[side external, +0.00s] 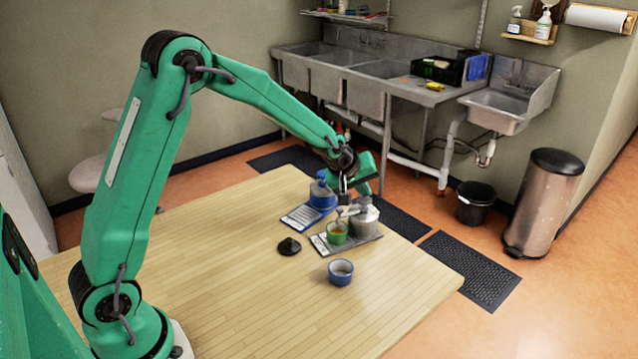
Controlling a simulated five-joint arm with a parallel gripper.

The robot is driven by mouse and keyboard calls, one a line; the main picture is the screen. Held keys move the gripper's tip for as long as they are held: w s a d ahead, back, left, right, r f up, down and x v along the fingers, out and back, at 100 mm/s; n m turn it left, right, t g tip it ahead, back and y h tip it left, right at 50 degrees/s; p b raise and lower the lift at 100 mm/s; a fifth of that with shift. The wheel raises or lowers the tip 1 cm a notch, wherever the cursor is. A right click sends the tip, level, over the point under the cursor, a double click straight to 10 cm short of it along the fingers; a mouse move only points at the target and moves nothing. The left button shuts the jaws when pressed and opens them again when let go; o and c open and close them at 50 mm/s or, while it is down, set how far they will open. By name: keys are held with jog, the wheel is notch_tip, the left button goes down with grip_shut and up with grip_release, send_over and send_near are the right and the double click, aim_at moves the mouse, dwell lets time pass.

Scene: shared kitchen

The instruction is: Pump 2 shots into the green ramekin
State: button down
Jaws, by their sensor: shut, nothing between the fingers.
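The green ramekin (337,235) stands on a grey tray (320,244), with something orange showing inside. A silver pump container (363,221) stands close at its right on the same tray, and its spout seems to reach over the ramekin. My gripper (343,197) is shut and empty, pointing down just above the pump head. Whether it touches the head I cannot tell. A blue pump container (321,198) stands behind and to the left, on a second tray (299,218). A blue ramekin (341,279) stands on the table in front.
A small black object (289,246) lies on the table left of the green ramekin. The wooden table (230,290) is clear at the front and left. Sinks (365,90), a black bin (474,204) and a metal bin (545,205) are beyond the table.

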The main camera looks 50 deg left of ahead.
aim_at(362, 200)
jog(key=shift+f, duration=1)
dwell(1.2)
jog(key=shift+r, duration=1.7)
notch_tip(362, 200, up, 6)
dwell(0.5)
jog(key=shift+s+r, duration=0.1)
dwell(0.5)
